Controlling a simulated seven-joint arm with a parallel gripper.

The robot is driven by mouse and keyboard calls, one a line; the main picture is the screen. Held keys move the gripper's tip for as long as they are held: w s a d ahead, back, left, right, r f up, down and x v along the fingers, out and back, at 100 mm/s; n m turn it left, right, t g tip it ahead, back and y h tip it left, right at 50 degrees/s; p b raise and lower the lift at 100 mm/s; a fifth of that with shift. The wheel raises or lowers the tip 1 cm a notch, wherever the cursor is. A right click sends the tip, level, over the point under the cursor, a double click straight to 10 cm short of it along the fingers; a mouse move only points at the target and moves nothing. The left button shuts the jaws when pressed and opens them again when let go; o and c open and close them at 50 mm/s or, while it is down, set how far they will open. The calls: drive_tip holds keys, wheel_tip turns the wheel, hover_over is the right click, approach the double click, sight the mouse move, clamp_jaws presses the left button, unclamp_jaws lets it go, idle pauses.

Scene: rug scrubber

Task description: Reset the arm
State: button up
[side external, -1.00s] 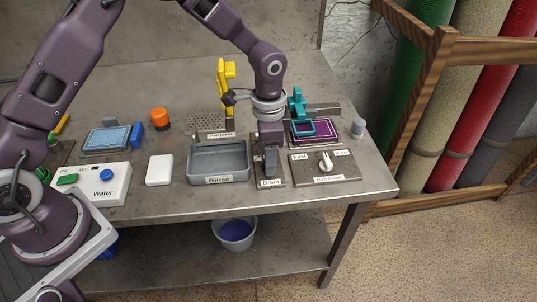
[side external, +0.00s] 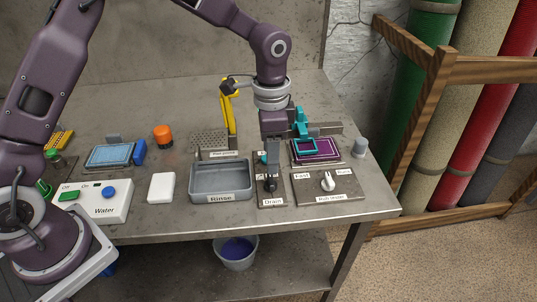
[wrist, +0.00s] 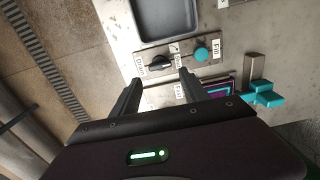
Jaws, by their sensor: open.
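My gripper (side external: 272,174) is open and empty above the drain panel (side external: 272,202), between the rinse basin (side external: 222,195) and the rug mode panel (side external: 347,189). In the wrist view my gripper (wrist: 160,76) has its two fingers apart, with nothing between them. The black drain knob (wrist: 160,62) and the teal fill button (wrist: 201,54) lie beyond the fingertips. The fingers look clear of the knob, though the gap is hard to judge.
A purple mat with a teal frame (side external: 315,150) and a grey cylinder (side external: 359,148) are at right. A yellow upright tool (side external: 228,108) stands behind the basin. The water box (side external: 95,199), white block (side external: 161,187) and orange knob (side external: 163,136) are left. The front edge is clear.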

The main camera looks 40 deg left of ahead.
drive_tip(key=s+a+r+n+t, duration=0.2)
drive_tip(key=s+a+r, duration=0.1)
drive_tip(key=s+r, duration=0.4)
drive_tip(key=s+a+r+n+t, duration=0.15)
drive_tip(key=s+a+r, duration=0.25)
drive_tip(key=r, duration=0.4)
drive_tip(key=s+a+r+n+t, duration=0.1)
drive_tip(key=s+n, duration=0.1)
drive_tip(key=s, duration=0.6)
drive_tip(key=s+a+n+t, duration=0.1)
drive_tip(key=s+n, duration=0.2)
drive_tip(key=s, duration=0.4)
drive_tip(key=shift+s+a+r+n, duration=0.25)
drive_tip(key=shift+s+r+n, duration=0.1)
drive_tip(key=shift+r, duration=0.05)
